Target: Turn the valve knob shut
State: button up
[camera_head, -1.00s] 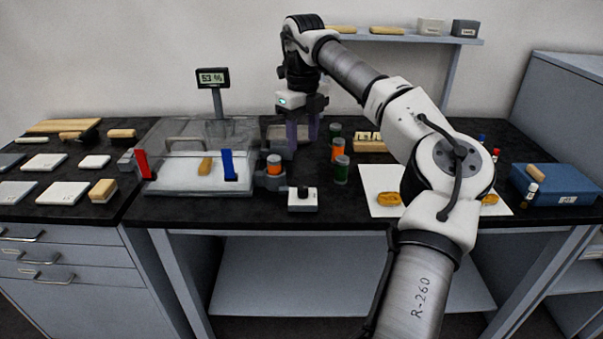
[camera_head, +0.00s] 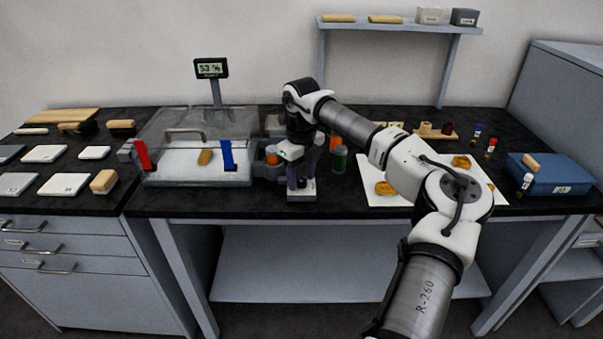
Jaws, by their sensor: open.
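The valve appears to be the small white block (camera_head: 301,197) at the front of the bench, right of the clear chamber. Its dark knob (camera_head: 302,183) is on top, mostly hidden by my gripper. My gripper (camera_head: 301,184) points down over the block, with its purple fingers open on either side of the knob. I cannot tell whether the fingers touch it. The clear-lidded chamber (camera_head: 165,174) holds a tan piece (camera_head: 205,157) and has a red clip (camera_head: 142,155) and a blue clip (camera_head: 228,155) on its front. A display (camera_head: 211,68) stands behind it, apparently reading 53 %.
A white sheet with gilt pieces (camera_head: 385,188) lies under my arm. A blue box (camera_head: 553,178) sits at the right. The bench's front edge is near the valve.

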jog(key=shift+c, duration=0.5)
jog(key=c, duration=0.9)
jog(key=shift+n, duration=0.3)
jog(key=n, duration=0.3)
jog(key=shift+n+p, duration=0.3)
jog(key=shift+p, duration=0.05)
jog(key=n, duration=0.4)
jog(key=shift+n+p, duration=0.3)
jog(key=shift+p, duration=0.05)
jog(key=n, duration=0.4)
jog(key=shift+p, duration=0.3)
jog(key=shift+n, duration=2.5)
